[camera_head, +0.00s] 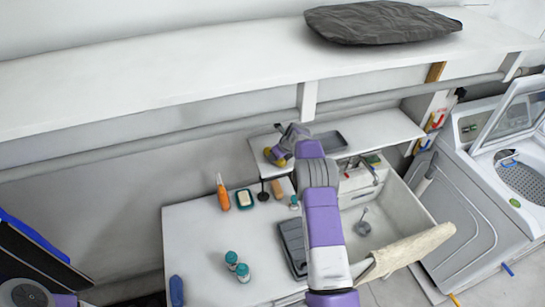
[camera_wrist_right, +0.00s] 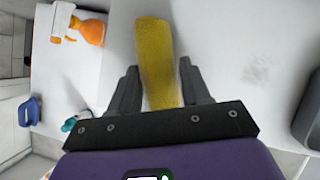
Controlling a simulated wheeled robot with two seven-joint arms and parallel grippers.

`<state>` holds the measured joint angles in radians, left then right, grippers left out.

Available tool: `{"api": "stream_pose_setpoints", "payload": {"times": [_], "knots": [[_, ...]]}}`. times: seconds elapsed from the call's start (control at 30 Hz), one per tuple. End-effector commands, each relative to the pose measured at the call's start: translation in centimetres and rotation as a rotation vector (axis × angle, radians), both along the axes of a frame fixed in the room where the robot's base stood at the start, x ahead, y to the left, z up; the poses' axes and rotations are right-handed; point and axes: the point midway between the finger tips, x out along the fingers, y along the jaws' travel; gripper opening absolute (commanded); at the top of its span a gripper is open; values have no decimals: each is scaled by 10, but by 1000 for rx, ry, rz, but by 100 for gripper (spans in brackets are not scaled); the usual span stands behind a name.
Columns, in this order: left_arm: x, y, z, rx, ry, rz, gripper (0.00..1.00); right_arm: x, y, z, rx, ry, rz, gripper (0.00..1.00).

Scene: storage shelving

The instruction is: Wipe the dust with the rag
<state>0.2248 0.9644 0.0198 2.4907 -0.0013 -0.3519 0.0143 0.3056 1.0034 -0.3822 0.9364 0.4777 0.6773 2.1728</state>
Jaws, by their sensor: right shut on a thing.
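In the right wrist view, my right gripper (camera_wrist_right: 158,72) is shut on a yellow rag (camera_wrist_right: 155,45), which sticks out past the fingertips. A faint grey dust patch (camera_wrist_right: 257,70) lies on the white surface to the right of the rag, apart from it. In the head view, my right arm reaches to the small white shelf, with the right gripper (camera_head: 286,147) over its left part. The yellow rag (camera_head: 279,162) shows there beside the fingers. I cannot make out the dust in the head view. My left gripper is not in view.
A grey tray (camera_head: 328,141) sits on the shelf to the right of the gripper. An orange spray bottle (camera_head: 223,196), a soap dish (camera_head: 244,198) and teal-capped bottles (camera_head: 231,259) stand on the counter (camera_head: 190,240) below. A sink (camera_head: 385,215) and a washing machine (camera_head: 480,190) are to the right.

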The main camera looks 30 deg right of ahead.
Motion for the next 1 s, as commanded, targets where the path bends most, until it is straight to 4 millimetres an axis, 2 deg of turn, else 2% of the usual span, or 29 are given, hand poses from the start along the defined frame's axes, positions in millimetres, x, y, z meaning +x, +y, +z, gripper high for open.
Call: {"api": "stream_pose_setpoints", "payload": {"times": [0.67,1.0], "knots": [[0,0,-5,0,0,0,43,-10,-39,-3,-1,0,0,23],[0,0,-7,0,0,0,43,-16,-67,-2,-1,1,-1,23]]}}
